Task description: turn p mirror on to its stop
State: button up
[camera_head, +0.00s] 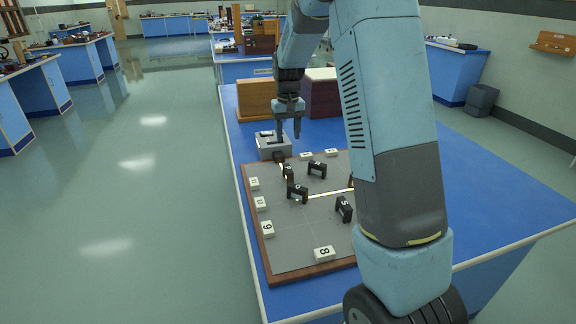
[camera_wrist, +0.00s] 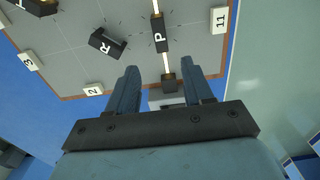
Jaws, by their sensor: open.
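The P mirror, a black block lettered P (camera_wrist: 159,34), stands on the grey board at the top middle of the wrist view. A bright beam line meets its near end and shows again beyond its far end. In the head view it appears as the dark block (camera_head: 288,173) just in front of the light source. My gripper (camera_wrist: 162,72) is open and empty, its two fingers apart on either side of the source's black nozzle (camera_wrist: 169,82) as seen from the wrist. In the head view my gripper (camera_head: 289,138) hangs above the source, behind the P mirror. It appears clear of the mirror.
The R mirror (camera_wrist: 106,43) stands left of P in the wrist view. Other black mirrors (camera_head: 297,192) (camera_head: 344,208) and numbered white tiles (camera_head: 324,254) sit on the wood-edged board (camera_head: 290,240). The grey source box (camera_head: 274,146) stands behind it. Wooden boxes (camera_head: 257,99) stand farther back.

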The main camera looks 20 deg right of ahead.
aim_at(288, 168)
notch_tip(288, 168, down, 13)
jog(key=shift+r, duration=0.15)
dwell(0.4)
jog(key=shift+c, duration=0.5)
